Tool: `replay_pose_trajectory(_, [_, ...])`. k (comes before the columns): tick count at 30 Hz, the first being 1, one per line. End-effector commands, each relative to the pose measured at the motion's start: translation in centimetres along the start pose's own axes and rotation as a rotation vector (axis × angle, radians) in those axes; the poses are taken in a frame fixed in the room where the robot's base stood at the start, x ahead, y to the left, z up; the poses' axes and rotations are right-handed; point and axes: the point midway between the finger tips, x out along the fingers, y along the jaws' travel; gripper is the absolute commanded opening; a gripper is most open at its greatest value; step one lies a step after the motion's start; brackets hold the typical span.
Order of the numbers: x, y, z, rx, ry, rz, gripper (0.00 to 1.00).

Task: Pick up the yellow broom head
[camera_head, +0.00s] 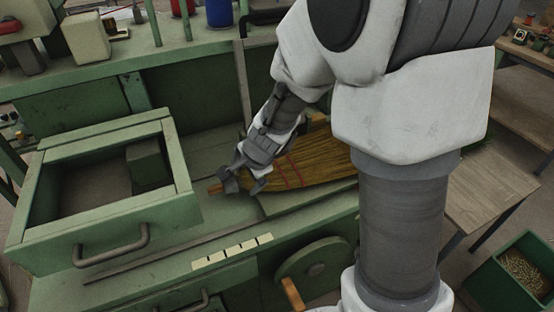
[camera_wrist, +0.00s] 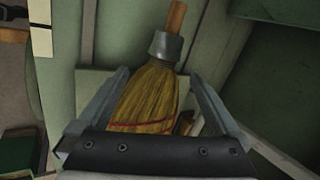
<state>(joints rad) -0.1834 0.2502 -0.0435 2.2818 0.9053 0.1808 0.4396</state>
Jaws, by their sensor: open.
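The yellow broom head (camera_head: 312,165) lies on the green machine bench in the head view, with red stitching across its bristles. My arm covers part of it. Its wooden handle stub (camera_head: 215,188) points left. In the wrist view the yellow bristles (camera_wrist: 148,95) run up to a grey metal collar (camera_wrist: 166,46) and the wooden stub (camera_wrist: 176,17). My gripper (camera_head: 245,183) is over the collar end of the broom. Its open fingers (camera_wrist: 160,74) appear on either side of the bristles in the wrist view. I cannot tell whether they touch it.
A green drawer-like box (camera_head: 100,235) with a handle stands left of the broom. A green shelf (camera_head: 160,55) behind carries a blue can (camera_head: 219,12) and other items. A wooden table (camera_head: 495,195) and a green bin (camera_head: 515,280) are at the right.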

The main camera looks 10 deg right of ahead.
Motion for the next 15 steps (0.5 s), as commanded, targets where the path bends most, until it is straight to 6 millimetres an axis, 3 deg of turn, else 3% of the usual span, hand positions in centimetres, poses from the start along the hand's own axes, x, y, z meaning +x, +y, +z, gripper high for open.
replay_pose_trajectory(11, [4.6, -0.4, 0.0, 0.0, -0.001, 0.001, 1.0])
replay_pose_trajectory(15, [5.3, -0.5, -0.1, 0.0, 0.0, -0.001, 1.0])
